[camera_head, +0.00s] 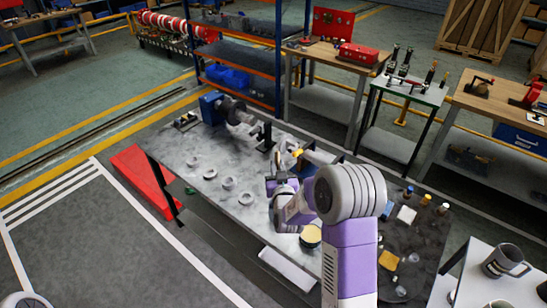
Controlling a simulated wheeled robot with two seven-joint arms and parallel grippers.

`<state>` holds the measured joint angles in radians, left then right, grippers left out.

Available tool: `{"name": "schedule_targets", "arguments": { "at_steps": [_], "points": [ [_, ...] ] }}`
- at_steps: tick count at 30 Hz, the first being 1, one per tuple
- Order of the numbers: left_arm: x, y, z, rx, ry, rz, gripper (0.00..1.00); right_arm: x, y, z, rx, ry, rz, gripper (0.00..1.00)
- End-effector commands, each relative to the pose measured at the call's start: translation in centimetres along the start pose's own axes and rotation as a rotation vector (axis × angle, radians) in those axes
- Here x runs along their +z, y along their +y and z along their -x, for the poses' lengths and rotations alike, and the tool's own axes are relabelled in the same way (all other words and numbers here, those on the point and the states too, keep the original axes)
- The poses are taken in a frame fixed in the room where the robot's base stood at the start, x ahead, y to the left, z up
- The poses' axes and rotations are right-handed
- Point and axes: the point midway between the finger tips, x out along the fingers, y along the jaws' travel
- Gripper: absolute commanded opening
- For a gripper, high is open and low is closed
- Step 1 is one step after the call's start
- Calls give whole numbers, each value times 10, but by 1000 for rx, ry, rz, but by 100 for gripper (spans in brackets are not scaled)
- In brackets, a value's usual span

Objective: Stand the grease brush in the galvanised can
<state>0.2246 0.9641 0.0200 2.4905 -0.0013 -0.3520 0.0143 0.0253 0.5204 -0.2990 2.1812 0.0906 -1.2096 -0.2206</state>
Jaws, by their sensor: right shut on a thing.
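My right gripper (284,187) is over the grey workbench, with its arm coming in from the lower right. It is shut on what looks like the grease brush; the fingers and wrist hide most of it. A small yellow piece (297,153) shows just above the fingers; I cannot tell whether it belongs to the brush. A grey metal can with a side handle, which looks like the galvanised can (501,261), stands upright on the white table at the lower right, well apart from the gripper. My left gripper is out of view.
The workbench (190,150) carries several pale rings, a blue motor (213,107) at its far end and a cream-topped tin (310,236) close to my right arm. Small bottles and blocks lie on the dark surface right of my arm.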

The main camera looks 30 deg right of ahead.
Motion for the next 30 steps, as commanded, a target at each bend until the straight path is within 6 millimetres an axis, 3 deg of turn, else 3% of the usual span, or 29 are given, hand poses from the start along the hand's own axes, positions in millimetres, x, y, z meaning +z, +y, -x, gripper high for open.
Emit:
{"name": "schedule_targets", "arguments": {
  "at_steps": [11, 30],
  "points": [
    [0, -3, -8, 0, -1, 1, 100, 18, 1, 0, 2, -1, 0, 0],
    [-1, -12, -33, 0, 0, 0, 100, 69, 0, -1, 0, 1, -1, 0]
  ]
}}
